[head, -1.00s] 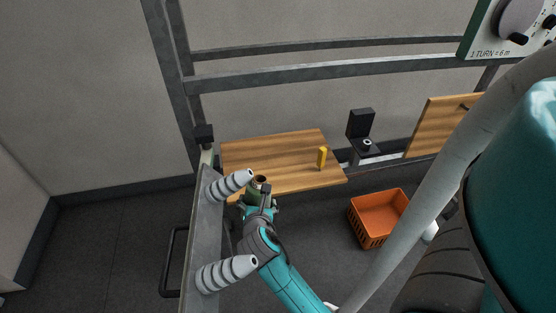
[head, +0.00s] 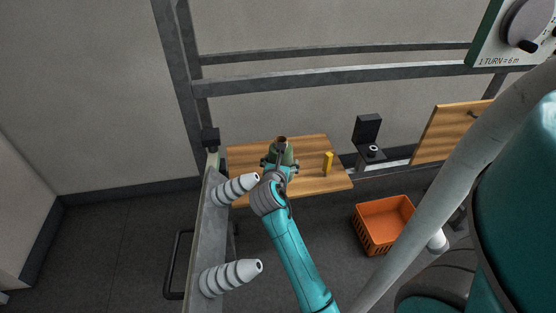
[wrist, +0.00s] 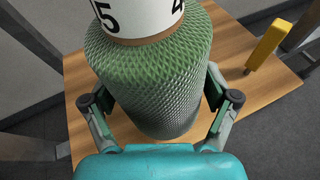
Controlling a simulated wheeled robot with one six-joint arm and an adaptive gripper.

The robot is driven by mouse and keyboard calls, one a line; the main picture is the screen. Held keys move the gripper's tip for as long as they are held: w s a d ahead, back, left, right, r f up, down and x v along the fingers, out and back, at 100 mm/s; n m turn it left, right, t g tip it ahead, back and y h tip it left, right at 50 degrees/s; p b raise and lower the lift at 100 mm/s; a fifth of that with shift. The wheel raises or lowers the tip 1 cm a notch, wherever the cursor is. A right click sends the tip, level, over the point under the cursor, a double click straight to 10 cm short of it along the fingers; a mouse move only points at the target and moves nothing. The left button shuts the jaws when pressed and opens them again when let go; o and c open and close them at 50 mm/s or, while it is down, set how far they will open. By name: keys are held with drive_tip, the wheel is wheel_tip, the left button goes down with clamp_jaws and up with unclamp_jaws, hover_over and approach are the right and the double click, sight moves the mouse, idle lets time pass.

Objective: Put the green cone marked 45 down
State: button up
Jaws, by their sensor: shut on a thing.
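The green cone (wrist: 150,75) fills the middle of the wrist view, with a white band on which a 5 and part of a 4 show. My gripper (wrist: 160,105) is shut on the cone, one finger on each side of its body. In the head view my gripper (head: 279,165) holds the green cone (head: 285,155) at the wooden shelf (head: 310,148), with the cone's brown tip up. I cannot tell whether the cone's base touches the shelf.
Grey ringed cones (head: 235,188) sit on the metal frame at left. An orange crate (head: 385,222) is on the floor at right. Bare shelf shows around the cone.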

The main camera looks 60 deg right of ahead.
drive_tip(key=shift+w+d+f, duration=1.6)
drive_tip(key=shift+d+f, duration=0.15)
drive_tip(key=shift+d, duration=0.15)
drive_tip(key=o, duration=1.4)
drive_tip(key=shift+f, duration=0.1)
drive_tip(key=shift+o, duration=0.2)
